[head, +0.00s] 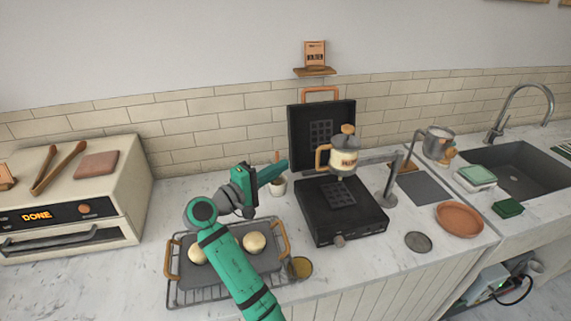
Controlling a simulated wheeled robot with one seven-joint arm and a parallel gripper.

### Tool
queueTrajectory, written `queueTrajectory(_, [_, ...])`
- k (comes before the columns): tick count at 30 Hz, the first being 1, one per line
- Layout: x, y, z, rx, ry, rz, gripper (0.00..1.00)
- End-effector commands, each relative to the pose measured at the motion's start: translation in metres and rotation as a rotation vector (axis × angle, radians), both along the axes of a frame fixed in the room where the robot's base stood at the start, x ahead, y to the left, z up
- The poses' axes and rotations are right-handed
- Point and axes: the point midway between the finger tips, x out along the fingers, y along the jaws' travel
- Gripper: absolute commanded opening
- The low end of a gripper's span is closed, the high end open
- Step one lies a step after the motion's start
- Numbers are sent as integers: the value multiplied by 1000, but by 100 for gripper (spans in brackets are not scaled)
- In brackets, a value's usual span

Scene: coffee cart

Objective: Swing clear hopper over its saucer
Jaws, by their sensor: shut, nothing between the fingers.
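A cream hopper (343,160) with a wooden knob and an orange-brown side handle (322,157) hangs at the end of a grey swing arm. The arm runs to an upright grey post (389,184) at its right. The hopper is above the open black press (341,211). A terracotta saucer (459,219) lies on the counter further right, with nothing over it. My gripper (284,165) is shut and empty, left of the hopper's handle and apart from it. I cannot tell whether the hopper's wall is clear.
A tray (222,283) with two pale round buns lies under my arm at front left. A toaster oven (71,197) stands at far left. A metal pitcher (437,143), a green sponge (508,208) and the sink (521,169) are at right. A small grey disc (418,242) lies before the saucer.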

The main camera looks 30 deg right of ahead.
Motion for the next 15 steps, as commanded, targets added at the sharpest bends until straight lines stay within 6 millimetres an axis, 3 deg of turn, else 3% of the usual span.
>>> queueTrajectory(15, [23,-81,1,-1,0,-4,0])
